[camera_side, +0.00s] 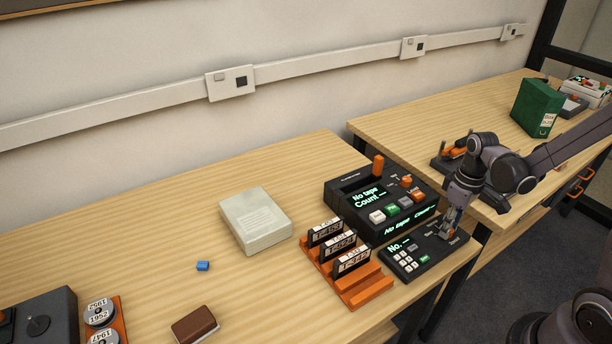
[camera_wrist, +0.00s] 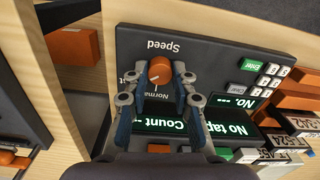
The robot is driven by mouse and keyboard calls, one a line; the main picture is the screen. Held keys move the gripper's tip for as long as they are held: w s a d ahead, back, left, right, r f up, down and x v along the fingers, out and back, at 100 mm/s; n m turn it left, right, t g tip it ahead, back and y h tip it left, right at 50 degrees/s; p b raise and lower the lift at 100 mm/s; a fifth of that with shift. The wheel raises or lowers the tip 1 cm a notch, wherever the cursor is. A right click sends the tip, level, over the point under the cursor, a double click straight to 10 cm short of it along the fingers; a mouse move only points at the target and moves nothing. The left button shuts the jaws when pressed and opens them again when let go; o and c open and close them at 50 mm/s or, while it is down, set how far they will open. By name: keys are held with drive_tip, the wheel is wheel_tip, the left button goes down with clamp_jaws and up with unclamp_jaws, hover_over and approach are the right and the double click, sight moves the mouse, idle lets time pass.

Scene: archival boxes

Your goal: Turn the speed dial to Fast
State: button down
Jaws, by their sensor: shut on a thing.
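The orange speed dial (camera_wrist: 160,69) sits on a dark keypad panel (camera_wrist: 200,48), beside the upside-down word "Speed" in the wrist view. My gripper (camera_wrist: 160,76) is shut on the dial, with one finger on each side of it. The label "Normal" shows below the dial, and a label at its left is mostly hidden by a finger, so only its last letter shows. A pale mark on the dial seems to point down toward "Normal", but it is small. In the side view my gripper (camera_side: 447,232) is at the panel's (camera_side: 415,262) right end and hides the dial.
The tape machine (camera_side: 380,197), its display reading "No tape" and "Count", stands just behind the panel. An orange rack (camera_side: 365,290) with several labelled tapes is at its left. A pale box (camera_side: 255,220), blue block (camera_side: 203,266) and brown block (camera_side: 195,325) lie farther left.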

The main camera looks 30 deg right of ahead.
idle(0.4)
drive_tip(key=c, duration=1.1)
unclamp_jaws()
wheel_tip(320, 180, up, 12)
drive_tip(key=shift+d, duration=0.1)
drive_tip(key=s+a+r+t, duration=0.1)
drive_tip(key=a+t, duration=0.2)
drive_tip(key=a, duration=0.3)
drive_tip(key=a+r+m+t, duration=0.1)
drive_tip(key=a+r+t, duration=0.1)
drive_tip(key=a+t, duration=0.2)
drive_tip(key=a, duration=0.3)
drive_tip(key=shift+s+r+m, duration=0.25)
drive_tip(key=shift+s+m, duration=0.05)
drive_tip(key=shift+s, duration=0.05)
